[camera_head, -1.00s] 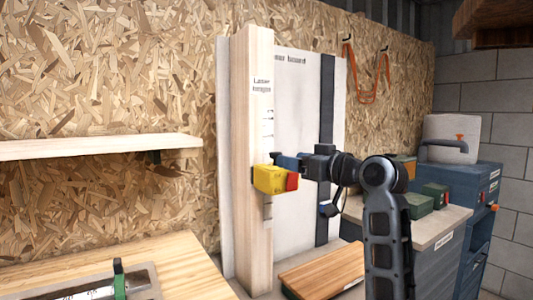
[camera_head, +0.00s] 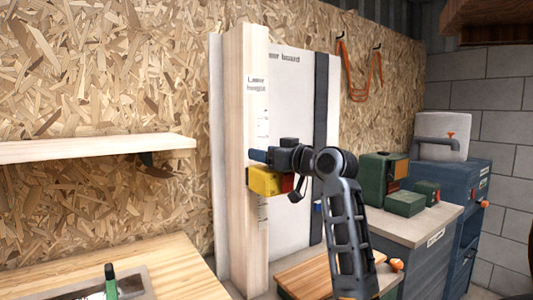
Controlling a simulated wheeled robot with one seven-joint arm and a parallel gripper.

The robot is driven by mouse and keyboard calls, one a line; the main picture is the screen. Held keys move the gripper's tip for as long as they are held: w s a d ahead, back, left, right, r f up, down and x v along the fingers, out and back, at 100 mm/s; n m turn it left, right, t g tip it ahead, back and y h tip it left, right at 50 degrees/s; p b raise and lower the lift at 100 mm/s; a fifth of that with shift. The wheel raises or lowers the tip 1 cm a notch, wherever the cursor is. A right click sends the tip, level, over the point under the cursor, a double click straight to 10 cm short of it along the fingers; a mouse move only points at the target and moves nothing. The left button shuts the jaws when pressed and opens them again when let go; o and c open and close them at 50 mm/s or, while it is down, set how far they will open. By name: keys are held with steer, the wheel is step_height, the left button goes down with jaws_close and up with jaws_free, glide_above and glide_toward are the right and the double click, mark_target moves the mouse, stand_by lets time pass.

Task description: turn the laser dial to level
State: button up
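A yellow box with a red end, which looks like the laser (camera_head: 263,181), sits on the front of an upright wooden post (camera_head: 246,110). The post has small printed labels, one reading roughly "Laser height". My gripper (camera_head: 259,155) reaches in from the right, just above the yellow box in the picture, with a blue fingertip against the post's outline. I cannot tell whether it touches the box or the post. The gap between its fingers does not show. No dial can be made out; the gripper and my arm cover part of the box's top and right side.
A white board (camera_head: 290,90) with a dark vertical strip stands behind the post. A wooden shelf (camera_head: 90,148) and a workbench (camera_head: 150,262) are at left. Green boxes (camera_head: 405,203) stand on a grey cabinet at right. A wooden board (camera_head: 318,272) lies low in front.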

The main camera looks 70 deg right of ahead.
steer(key=shift+c, duration=0.3)
steer(key=c, duration=0.9)
